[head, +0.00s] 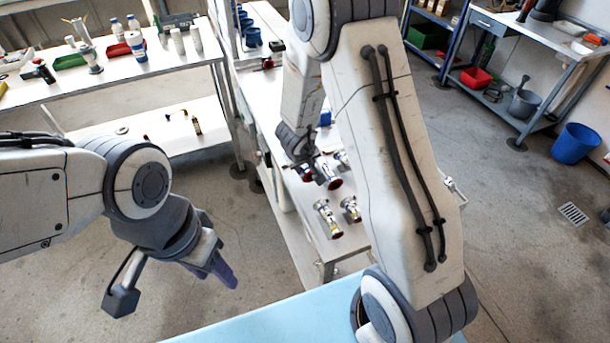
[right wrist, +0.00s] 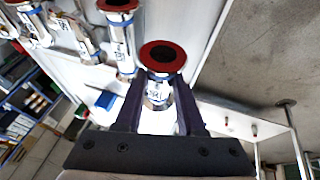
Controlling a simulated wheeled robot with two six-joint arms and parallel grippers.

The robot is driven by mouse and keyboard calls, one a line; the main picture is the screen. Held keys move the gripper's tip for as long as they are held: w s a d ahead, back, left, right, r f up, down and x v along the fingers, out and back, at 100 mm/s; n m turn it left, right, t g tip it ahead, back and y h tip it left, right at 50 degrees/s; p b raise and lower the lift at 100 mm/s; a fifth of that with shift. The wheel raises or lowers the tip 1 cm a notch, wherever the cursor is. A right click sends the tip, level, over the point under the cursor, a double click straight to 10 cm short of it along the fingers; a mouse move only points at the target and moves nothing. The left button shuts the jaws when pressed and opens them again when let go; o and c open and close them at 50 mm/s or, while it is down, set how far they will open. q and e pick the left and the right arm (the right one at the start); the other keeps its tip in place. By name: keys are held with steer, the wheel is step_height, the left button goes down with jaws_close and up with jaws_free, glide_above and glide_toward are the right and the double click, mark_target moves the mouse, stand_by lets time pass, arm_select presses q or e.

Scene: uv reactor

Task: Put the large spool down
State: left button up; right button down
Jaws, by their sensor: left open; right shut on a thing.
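My right gripper (head: 311,170) is shut on a silver spool with a dark red end face, taken as the large spool (head: 331,183). In the right wrist view the spool (right wrist: 163,55) sits between the two dark fingers (right wrist: 160,105), its red flange facing the camera. The spool is over or on the white bench (right wrist: 195,20); I cannot tell whether it touches the top. Other metal spools stand or lie close by, one (head: 327,217) and another (head: 351,208) nearer the bench's front end. My left gripper (head: 212,268) is open and empty, over the floor at lower left.
More red-capped spools (right wrist: 118,40) stand in a row left of the held one in the right wrist view. The bench edge lies close on its right. A white table (head: 130,75) with bottles and trays is at back left. A blue bucket (head: 575,143) is far right.

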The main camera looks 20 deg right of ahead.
step_height(320, 180, down, 4)
steer(key=b, duration=0.3)
steer(key=shift+f, duration=0.1)
steer(key=c, duration=0.5)
jaws_free()
